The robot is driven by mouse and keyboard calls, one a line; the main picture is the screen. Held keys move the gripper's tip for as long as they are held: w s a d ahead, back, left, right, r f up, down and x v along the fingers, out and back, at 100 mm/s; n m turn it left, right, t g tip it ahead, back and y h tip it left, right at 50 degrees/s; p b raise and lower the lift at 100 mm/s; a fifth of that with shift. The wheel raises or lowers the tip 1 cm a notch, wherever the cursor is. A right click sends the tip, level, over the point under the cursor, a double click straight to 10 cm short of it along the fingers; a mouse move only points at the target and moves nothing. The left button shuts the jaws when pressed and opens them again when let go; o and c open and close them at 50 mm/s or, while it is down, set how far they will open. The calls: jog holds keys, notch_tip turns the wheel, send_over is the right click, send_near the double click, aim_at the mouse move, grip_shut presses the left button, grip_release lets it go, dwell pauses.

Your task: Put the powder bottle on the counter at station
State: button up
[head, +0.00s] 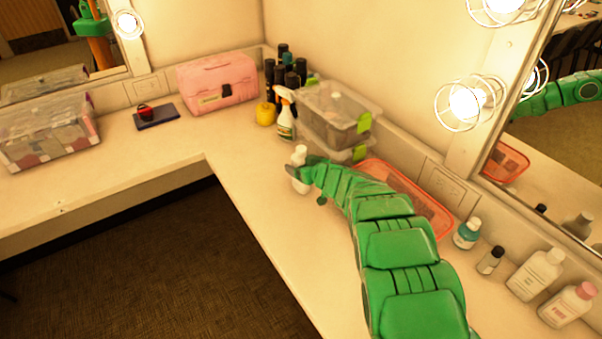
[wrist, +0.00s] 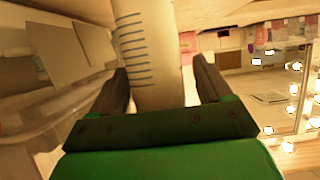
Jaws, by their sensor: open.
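A white bottle (head: 300,155), which I take to be the powder bottle, appears upright on the counter (head: 262,215) at the end of my arm, beside the grey bins. My gripper (head: 306,182) is open around it. In the wrist view the bottle (wrist: 150,50), pale with rows of bluish lines, stands between the two dark fingers of my gripper (wrist: 160,82). Its lower part is hidden behind my green palm in that view. I cannot tell whether either finger touches it.
A spray bottle (head: 286,118), yellow item (head: 266,114) and stacked clear bins (head: 338,108) stand close behind. Several bottles, including a white one (head: 536,274), line the right mirror. The left counter (head: 120,180) has free room.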

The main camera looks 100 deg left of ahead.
aim_at(301, 148)
jog(key=shift+s+a+f, duration=0.1)
jog(key=c, duration=1.4)
jog(key=shift+r, duration=5)
